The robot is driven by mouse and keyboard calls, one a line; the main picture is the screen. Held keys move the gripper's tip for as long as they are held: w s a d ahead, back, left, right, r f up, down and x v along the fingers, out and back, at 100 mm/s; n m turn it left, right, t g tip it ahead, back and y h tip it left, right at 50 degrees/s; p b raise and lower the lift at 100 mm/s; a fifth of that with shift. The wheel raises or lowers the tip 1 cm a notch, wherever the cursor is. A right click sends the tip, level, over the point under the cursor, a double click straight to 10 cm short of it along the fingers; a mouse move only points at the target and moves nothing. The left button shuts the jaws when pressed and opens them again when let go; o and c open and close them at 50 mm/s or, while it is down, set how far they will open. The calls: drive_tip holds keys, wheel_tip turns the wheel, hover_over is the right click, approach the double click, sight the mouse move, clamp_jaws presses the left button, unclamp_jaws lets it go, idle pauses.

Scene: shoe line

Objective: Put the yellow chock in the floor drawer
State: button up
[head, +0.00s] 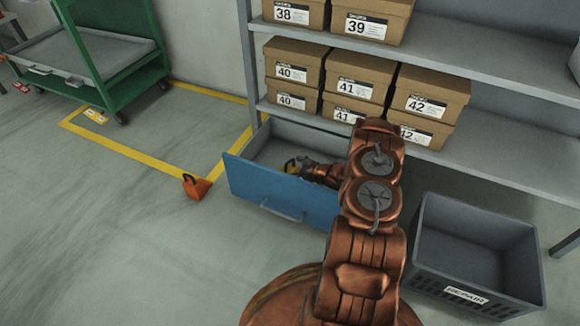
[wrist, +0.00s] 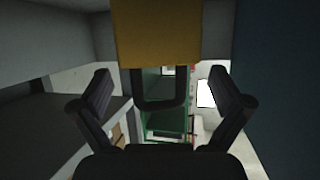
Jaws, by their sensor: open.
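The yellow chock (head: 291,166) is inside the open floor drawer (head: 265,193), partly hidden by my gripper (head: 303,166). The drawer has a blue front with a grey handle and a grey inside. In the wrist view the chock (wrist: 156,35) is a yellow block at the top, with a dark loop handle (wrist: 160,104) below it. My gripper (wrist: 160,82) is open, with one finger on each side of the handle and visible gaps between. Whether the chock rests on the drawer bottom is hidden.
An orange chock (head: 196,186) stands on the floor left of the drawer. A grey crate (head: 470,275) stands to the right. Shelves (head: 480,145) with shoe boxes (head: 365,75) hang over the drawer. A green trolley (head: 130,75) stands back left.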

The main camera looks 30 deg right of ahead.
drive_tip(key=p+v, duration=0.3)
drive_tip(key=v, duration=0.8)
drive_tip(key=w+d+r+g+h, duration=0.4)
drive_tip(key=w+r+h, duration=0.15)
drive_tip(key=r, duration=0.45)
drive_tip(key=s+a+r+m+g+h, duration=0.1)
drive_tip(key=s+a+r+g, duration=0.1)
drive_tip(key=a+r, duration=0.35)
drive_tip(key=s+a+r+m+g+h, duration=0.1)
drive_tip(key=s+a+r+g, duration=0.15)
drive_tip(key=r, duration=0.55)
drive_tip(key=s+a+r+g+y, duration=0.1)
drive_tip(key=s+a+r, duration=0.3)
drive_tip(key=s+a, duration=0.5)
drive_tip(key=s+a+r+m+g+y, duration=0.1)
drive_tip(key=s+a+r+g, duration=0.3)
drive_tip(key=s+a, duration=0.6)
drive_tip(key=s+a+r+g+y, duration=0.1)
drive_tip(key=s+a+r+g, duration=0.2)
drive_tip(key=s+a, duration=0.6)
drive_tip(key=s+r, duration=0.2)
drive_tip(key=s, duration=0.6)
drive_tip(key=shift+s+a+r+m, duration=0.2)
drive_tip(key=shift+a+r+m, duration=0.1)
drive_tip(key=shift+r, duration=0.1)
